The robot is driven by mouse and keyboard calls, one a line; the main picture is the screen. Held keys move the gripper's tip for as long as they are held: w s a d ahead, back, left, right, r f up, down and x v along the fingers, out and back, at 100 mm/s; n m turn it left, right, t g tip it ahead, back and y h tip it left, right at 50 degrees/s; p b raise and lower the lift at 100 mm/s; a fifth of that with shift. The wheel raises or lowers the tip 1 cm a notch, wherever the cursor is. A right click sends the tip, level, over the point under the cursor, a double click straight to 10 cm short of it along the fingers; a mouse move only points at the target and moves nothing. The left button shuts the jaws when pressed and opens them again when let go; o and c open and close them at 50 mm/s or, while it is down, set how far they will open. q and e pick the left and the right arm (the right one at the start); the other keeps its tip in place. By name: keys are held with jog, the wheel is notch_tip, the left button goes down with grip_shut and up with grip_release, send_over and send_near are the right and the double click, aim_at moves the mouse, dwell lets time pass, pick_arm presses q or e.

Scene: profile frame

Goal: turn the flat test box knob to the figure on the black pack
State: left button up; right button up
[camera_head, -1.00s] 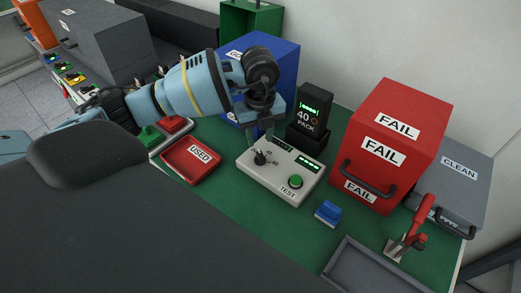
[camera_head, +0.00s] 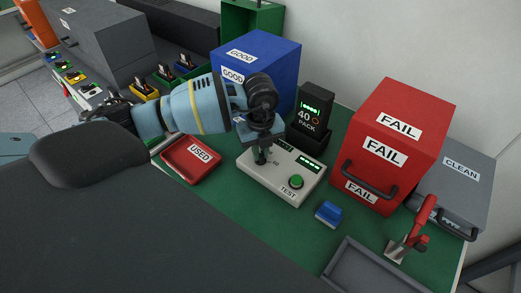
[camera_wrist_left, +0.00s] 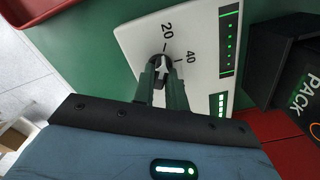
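The flat pale test box (camera_head: 272,186) lies on the green bench, with a green button (camera_head: 296,182) marked TEST. Its black knob (camera_wrist_left: 159,62) shows between my left fingertips in the left wrist view, beside the printed figures 20 and 40. Its exact pointing is partly hidden by the fingers. My left gripper (camera_head: 262,158) points down at the knob; its fingers (camera_wrist_left: 160,75) look closed on the knob's sides. The black pack (camera_head: 313,115) stands upright in a black holder behind the box and reads 40. My right gripper is not in view.
A red USED tray (camera_head: 185,172) lies left of the box. A blue GOOD bin (camera_head: 275,65) stands behind, a red FAIL bin (camera_head: 385,125) to the right.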

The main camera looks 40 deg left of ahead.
pick_arm(q)
grip_shut()
jog(key=shift+m, duration=0.4)
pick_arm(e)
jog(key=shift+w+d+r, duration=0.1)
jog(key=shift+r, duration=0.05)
pick_arm(q)
jog(key=m+p, duration=0.1)
jog(key=m, duration=0.2)
jog(key=shift+r+m, duration=0.15)
jog(key=shift+m, duration=0.15)
jog(key=m, duration=0.3)
jog(key=shift+m, duration=2.2)
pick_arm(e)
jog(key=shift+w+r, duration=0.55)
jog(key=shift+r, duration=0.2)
pick_arm(q)
jog(key=o, duration=0.6)
grip_release()
jog(key=shift+c, duration=0.2)
